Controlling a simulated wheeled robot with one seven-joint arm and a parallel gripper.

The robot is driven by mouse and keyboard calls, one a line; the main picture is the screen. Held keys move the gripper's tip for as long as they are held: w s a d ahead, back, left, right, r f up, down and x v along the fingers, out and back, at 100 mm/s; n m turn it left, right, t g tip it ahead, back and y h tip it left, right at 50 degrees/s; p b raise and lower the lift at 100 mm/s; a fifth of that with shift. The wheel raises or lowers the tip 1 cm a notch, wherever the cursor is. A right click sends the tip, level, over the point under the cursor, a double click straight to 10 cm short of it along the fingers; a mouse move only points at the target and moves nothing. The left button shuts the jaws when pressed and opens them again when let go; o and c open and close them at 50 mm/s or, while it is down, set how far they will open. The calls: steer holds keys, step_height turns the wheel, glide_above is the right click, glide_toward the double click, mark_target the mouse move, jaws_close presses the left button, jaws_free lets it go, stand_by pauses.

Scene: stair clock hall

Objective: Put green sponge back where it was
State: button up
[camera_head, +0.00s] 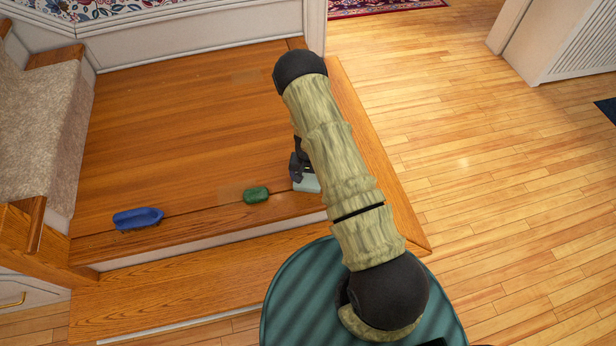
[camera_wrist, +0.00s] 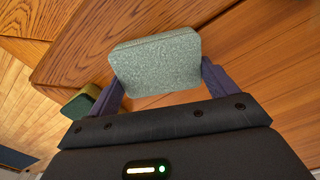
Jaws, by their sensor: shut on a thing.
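My gripper (camera_wrist: 162,84) is shut on a pale grey-green block (camera_wrist: 157,62) with rounded corners and a speckled face, one finger on each side. In the head view the block (camera_head: 308,184) shows below my gripper (camera_head: 300,172), low over the wooden landing near its front edge. I cannot tell whether it touches the wood. A darker green sponge (camera_head: 256,195) lies on the landing just left of the held block. In the wrist view this green sponge (camera_wrist: 80,104) shows a yellowish side and is partly hidden behind the left finger.
A blue boat-shaped thing (camera_head: 138,218) stands further left near the landing's front edge. A lower wooden step (camera_head: 170,283) runs in front. Carpeted stairs (camera_head: 40,125) rise at the left. The landing (camera_head: 185,120) behind is clear, and open floor (camera_head: 480,190) lies to the right.

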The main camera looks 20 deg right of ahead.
steer(key=o, duration=0.7)
steer(key=shift+r, duration=0.15)
step_height(320, 180, up, 12)
steer(key=p, duration=0.3)
stand_by(0.3)
step_height(320, 180, up, 17)
steer(key=n+t, duration=0.1)
steer(key=n, duration=0.1)
glide_above(308, 178)
steer(key=s, duration=0.5)
steer(key=s+r+n, duration=0.1)
steer(key=s+r, duration=0.2)
steer(key=s, duration=0.1)
steer(key=s+r+t, duration=0.1)
steer(key=s+r, duration=0.3)
steer(key=s+r+n, duration=0.1)
steer(key=s+r, duration=0.3)
steer(key=shift+s+a+n+t, duration=0.1)
steer(key=shift+s+n+t, duration=0.2)
steer(key=shift+s, duration=0.1)
